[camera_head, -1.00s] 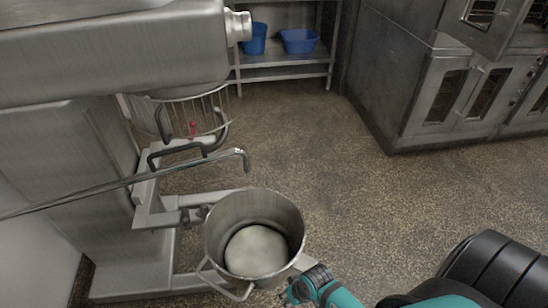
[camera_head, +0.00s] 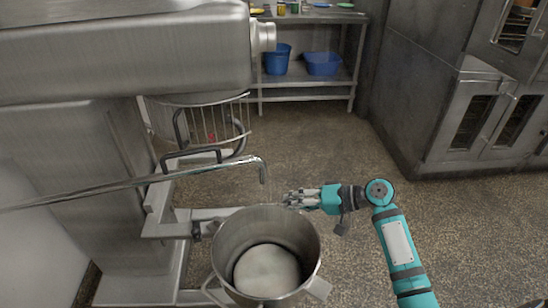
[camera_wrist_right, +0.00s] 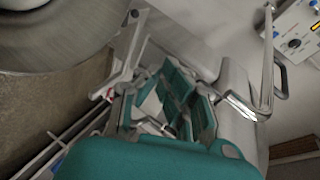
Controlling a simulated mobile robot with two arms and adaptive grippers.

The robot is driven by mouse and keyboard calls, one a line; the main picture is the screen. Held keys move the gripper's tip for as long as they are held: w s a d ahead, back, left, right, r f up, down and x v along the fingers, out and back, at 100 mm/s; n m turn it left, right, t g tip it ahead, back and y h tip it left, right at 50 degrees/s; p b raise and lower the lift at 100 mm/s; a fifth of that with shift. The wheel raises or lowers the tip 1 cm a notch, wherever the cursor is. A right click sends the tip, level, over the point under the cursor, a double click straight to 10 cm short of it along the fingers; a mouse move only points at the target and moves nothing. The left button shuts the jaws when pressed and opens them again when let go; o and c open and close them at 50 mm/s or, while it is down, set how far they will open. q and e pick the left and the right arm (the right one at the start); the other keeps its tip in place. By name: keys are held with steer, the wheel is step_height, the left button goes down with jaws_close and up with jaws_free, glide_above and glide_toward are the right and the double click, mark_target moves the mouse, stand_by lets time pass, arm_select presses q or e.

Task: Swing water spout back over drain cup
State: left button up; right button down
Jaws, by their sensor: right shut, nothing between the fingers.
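The water spout (camera_head: 130,185) is a long shiny metal pipe coming in from the left in the head view. Its downturned tip (camera_head: 263,172) hangs near the back rim of a steel mixing bowl (camera_head: 226,240). My right gripper (camera_head: 288,198) is just right of the tip, its fingers pointing left toward it. It is shut and empty, with a small gap to the spout visible. In the right wrist view the fingers (camera_wrist_right: 180,100) show, and a bent metal pipe that looks like the spout (camera_wrist_right: 267,60) runs to their right. I cannot make out a drain cup. My left gripper is not in view.
A large steel mixer (camera_head: 120,60) with a wire guard (camera_head: 215,118) stands at the left. A shelf (camera_head: 300,82) with blue tubs is at the back, and steel ovens (camera_head: 430,100) stand at the right. The floor between is clear.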

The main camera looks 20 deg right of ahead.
steer(key=w+d+r+t+y, duration=0.1)
steer(key=w+d+r+y, duration=0.15)
steer(key=r, duration=0.45)
steer(key=w+d+r+t+y, duration=0.1)
steer(key=d+r+t+y, duration=0.15)
steer(key=r, duration=0.35)
steer(key=w+a+r+g+p, duration=0.1)
steer(key=w+a+p, duration=0.1)
steer(key=w+a, duration=0.45)
steer(key=shift+m+h, duration=0.4)
steer(key=s, duration=0.1)
steer(key=s+a+p, duration=0.1)
steer(key=s, duration=0.1)
steer(key=s+a+f, duration=0.1)
steer(key=s, duration=0.1)
steer(key=shift+a+p, duration=0.2)
steer(key=shift+p, duration=0.2)
